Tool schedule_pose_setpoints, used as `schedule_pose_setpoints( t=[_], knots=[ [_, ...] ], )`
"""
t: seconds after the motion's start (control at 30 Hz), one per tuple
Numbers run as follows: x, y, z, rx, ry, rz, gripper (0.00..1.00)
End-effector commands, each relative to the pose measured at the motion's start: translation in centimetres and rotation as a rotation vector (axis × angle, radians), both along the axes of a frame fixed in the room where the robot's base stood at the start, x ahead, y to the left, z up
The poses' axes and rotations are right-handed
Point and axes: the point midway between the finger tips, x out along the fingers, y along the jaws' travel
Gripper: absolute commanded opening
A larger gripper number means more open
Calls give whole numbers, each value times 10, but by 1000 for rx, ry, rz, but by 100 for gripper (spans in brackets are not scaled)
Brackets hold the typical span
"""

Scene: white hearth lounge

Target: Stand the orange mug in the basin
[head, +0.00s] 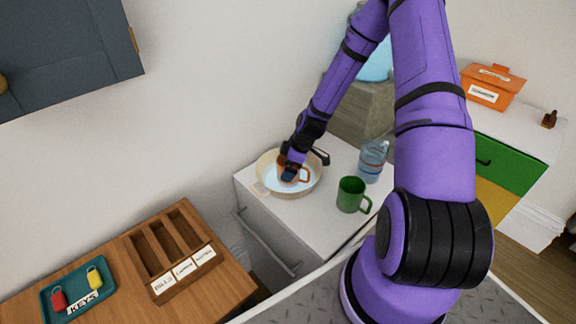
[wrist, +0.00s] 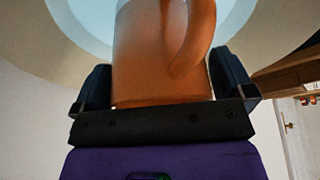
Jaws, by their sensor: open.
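The orange mug (head: 303,175) is inside the cream basin (head: 268,188), whose floor is pale blue, on the white cabinet top. My gripper (head: 290,172) is down at the mug in the basin and covers part of it in the head view. In the wrist view the mug (wrist: 150,55) fills the space between the two dark fingers of my gripper (wrist: 165,88), with its handle toward the camera. The fingers stand open, one on each side of the mug. Whether the mug's base rests flat on the basin floor cannot be told.
A green mug (head: 350,195) and a clear bottle (head: 372,161) stand right of the basin on the cabinet top (head: 305,220). A wooden sorter (head: 165,250) and a teal key tray (head: 77,290) lie on the wooden table at lower left. An orange box (head: 492,88) is far right.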

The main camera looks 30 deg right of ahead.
Motion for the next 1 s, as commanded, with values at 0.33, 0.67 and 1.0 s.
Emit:
schedule_pose_setpoints(
  t=[0.33,0.67,1.0],
  knots=[
    [-8,-14,41,-2,-3,-2,100],
    [-21,-33,95,-1,-3,-2,100],
    [-27,-36,123,-20,11,-8,100]
  ],
)
